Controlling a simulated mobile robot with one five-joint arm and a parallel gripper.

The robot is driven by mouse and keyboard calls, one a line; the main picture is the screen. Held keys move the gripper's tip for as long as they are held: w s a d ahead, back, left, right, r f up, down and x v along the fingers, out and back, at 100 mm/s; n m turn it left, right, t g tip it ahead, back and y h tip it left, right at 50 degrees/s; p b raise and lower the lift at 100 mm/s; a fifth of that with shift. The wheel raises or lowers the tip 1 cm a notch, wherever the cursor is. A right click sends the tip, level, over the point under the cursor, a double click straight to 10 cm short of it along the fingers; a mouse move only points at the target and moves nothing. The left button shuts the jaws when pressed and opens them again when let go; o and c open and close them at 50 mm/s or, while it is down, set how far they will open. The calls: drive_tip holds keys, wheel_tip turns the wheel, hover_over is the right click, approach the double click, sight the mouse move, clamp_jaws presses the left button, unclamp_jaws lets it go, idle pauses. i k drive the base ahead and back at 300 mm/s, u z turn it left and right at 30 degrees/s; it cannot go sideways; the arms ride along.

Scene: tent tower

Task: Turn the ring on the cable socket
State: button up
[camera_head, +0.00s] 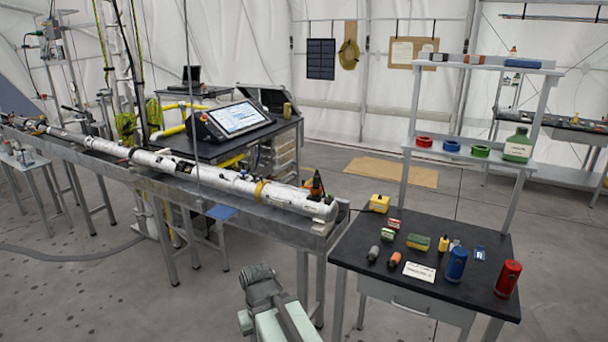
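A long white tube-shaped tool (215,175) lies along a grey metal rail bench (170,184), its near end close to the right end of the bench. An orange and black fitting (317,186) stands upright near that end, and a yellow band (260,190) circles the tube. I cannot make out the cable socket or its ring for certain at this size. My gripper (262,284) is at the bottom centre, in front of the bench and apart from the tube. Its fingers cannot be made out.
A black-topped table (340,249) at right holds a yellow box (379,203), a grey cylinder (374,254), an orange cylinder (395,259), a blue bottle (457,264) and a red bottle (508,279). A shelf (470,160) stands behind it. Floor shows between bench and table.

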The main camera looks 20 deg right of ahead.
sight(314, 191)
drive_tip(key=z, duration=0.1)
drive_tip(key=i, duration=1)
drive_tip(key=u, duration=0.6)
drive_tip(key=i, duration=0.8)
drive_tip(key=u, duration=0.45)
drive_tip(key=k, duration=0.8)
drive_tip(key=u, duration=0.2)
drive_tip(key=i, duration=0.75)
drive_tip(key=z, duration=0.05)
